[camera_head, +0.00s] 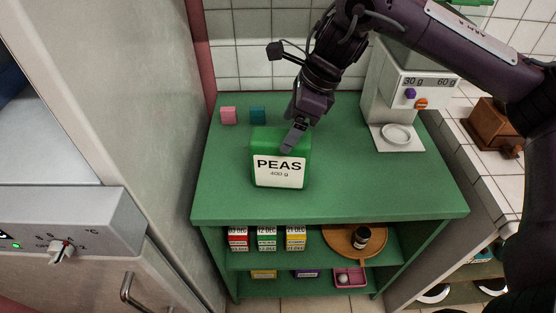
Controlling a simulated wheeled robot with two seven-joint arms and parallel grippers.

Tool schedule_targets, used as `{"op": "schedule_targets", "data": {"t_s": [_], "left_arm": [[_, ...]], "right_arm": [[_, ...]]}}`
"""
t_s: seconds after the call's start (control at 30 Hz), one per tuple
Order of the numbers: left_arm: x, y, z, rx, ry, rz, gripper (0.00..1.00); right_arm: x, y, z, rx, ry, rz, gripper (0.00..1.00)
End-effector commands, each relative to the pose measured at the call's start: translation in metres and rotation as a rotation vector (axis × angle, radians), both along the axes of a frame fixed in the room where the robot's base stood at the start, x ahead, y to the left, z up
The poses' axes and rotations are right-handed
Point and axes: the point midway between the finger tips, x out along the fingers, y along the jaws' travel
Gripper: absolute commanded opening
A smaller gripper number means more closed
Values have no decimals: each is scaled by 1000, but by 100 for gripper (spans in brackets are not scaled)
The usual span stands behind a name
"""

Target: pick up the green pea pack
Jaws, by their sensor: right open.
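The green pea pack (281,161) stands upright on the green top of the shelf unit, with a white label reading "PEAS 400 g" facing me. My right gripper (291,143) reaches down from the upper right, over the pack's upper edge at its right half. Its fingertips overlap the top of the pack in the picture. I cannot tell whether they touch it. The right gripper is open, though the gap between its fingers is hard to see from here. My left gripper is not in view.
A pink cube (228,115) and a teal cube (258,115) lie behind the pack. A white dispenser (397,136) stands on the right of the green shelf top (350,190). Lower shelves hold dated boxes (267,238) and a round wooden board (340,246). A fridge (150,150) borders the left.

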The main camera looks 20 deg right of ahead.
Motion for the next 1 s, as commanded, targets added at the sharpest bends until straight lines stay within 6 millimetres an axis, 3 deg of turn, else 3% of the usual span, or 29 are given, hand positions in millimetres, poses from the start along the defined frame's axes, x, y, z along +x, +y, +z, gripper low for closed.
{"op": "schedule_targets", "data": {"t_s": [0.3,0.53,1.0], "left_arm": [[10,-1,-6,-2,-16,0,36],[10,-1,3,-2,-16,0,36],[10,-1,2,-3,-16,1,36]], "right_arm": [[5,13,-35,1,6,1,82],[10,24,-62,1,2,-1,82],[11,25,-67,2,1,-1,82]]}}
